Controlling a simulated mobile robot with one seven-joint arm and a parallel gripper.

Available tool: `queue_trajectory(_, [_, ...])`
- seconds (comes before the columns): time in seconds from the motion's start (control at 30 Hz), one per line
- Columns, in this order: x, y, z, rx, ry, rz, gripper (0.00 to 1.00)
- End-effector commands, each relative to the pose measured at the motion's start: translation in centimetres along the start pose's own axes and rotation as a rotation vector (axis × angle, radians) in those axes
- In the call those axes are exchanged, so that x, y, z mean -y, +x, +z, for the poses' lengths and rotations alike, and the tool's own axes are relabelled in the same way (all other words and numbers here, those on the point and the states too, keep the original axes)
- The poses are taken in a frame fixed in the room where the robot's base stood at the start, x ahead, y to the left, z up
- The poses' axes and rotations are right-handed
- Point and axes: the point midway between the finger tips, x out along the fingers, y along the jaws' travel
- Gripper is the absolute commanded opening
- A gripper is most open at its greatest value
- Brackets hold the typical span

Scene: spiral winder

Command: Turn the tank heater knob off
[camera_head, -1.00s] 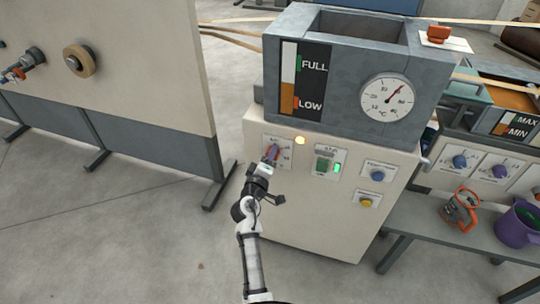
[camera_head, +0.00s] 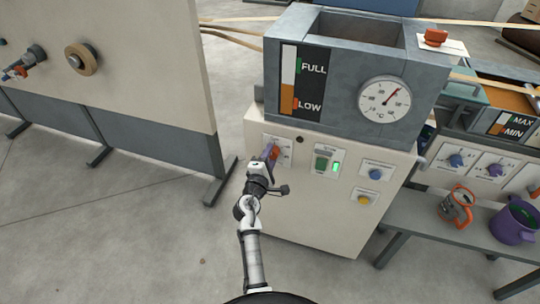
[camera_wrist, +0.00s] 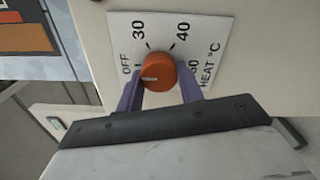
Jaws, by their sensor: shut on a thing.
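The tank heater knob (camera_wrist: 158,72) is orange and sits on a white dial plate (camera_wrist: 205,35) marked OFF, 30, 40, a partly covered number and HEAT °C. Its pale pointer line points left, toward the OFF side. My gripper (camera_wrist: 160,76) has one purple finger on each side of the knob and is shut on it. In the head view, my gripper (camera_head: 270,154) reaches the dial at the upper left of the cream cabinet front (camera_head: 310,215). The small indicator lamp (camera_head: 299,139) beside the dial is dark.
The grey tank (camera_head: 350,70) with a level strip and a round thermometer (camera_head: 385,99) stands above the cabinet. A green switch (camera_head: 321,161), blue knob (camera_head: 375,174) and yellow button (camera_head: 364,200) lie to the right. A low bench (camera_head: 425,220) holds an orange jug and purple bucket.

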Motion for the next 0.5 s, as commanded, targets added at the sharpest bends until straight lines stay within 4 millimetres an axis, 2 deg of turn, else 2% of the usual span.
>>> queue_trajectory(0.43, [0.18, -0.08, -0.08, -0.001, -0.015, -0.002, 0.14])
queue_trajectory(0.47, [0.18, -0.08, -0.08, -0.001, -0.015, -0.002, 0.40])
queue_trajectory(0.5, [0.17, -0.08, -0.08, -0.001, -0.014, -0.002, 0.45])
